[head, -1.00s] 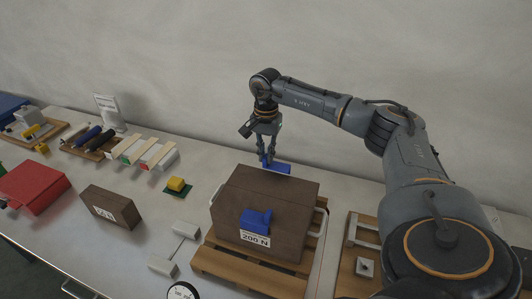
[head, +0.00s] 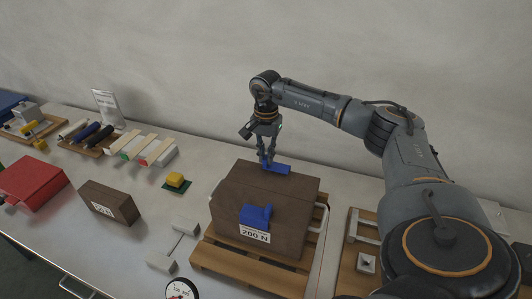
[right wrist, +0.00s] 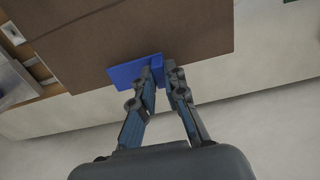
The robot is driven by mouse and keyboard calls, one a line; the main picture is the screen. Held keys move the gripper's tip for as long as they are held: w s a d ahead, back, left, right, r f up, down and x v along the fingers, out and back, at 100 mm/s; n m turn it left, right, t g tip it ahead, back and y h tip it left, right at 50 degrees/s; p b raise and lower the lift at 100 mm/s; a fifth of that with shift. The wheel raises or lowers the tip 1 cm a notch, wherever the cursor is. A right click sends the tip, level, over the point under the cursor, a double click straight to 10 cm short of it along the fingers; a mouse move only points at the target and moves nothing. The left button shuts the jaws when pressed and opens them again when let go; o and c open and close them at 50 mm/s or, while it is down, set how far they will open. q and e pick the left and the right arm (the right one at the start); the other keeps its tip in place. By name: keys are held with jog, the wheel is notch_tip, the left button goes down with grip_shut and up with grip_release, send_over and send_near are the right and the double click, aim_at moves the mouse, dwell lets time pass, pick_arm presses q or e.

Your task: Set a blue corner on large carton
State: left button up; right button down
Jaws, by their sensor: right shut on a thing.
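The large brown carton (head: 240,190) stands on a wooden pallet and carries a label reading 200 N. One blue corner (head: 257,215) sits on its front top edge. My right gripper (head: 266,165) is shut on a second blue corner (head: 281,168) at the carton's far top edge. In the right wrist view the fingers (right wrist: 160,66) pinch this blue corner (right wrist: 125,74), which lies against the carton's edge (right wrist: 150,30). Whether it is fully seated I cannot tell. My left gripper is not in view.
A small brown carton (head: 98,196), a red box (head: 32,184) and a yellow block on a green pad (head: 175,181) stand to the left. A round dial (head: 181,289) is at the front. The pallet (head: 220,258) extends beyond the carton. Bare table lies behind the carton.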

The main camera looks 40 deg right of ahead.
jog(key=shift+f+b, duration=0.3)
jog(key=shift+f, duration=0.25)
jog(key=c, duration=1.3)
grip_release()
jog(key=shift+r, duration=0.1)
notch_tip(320, 180, up, 12)
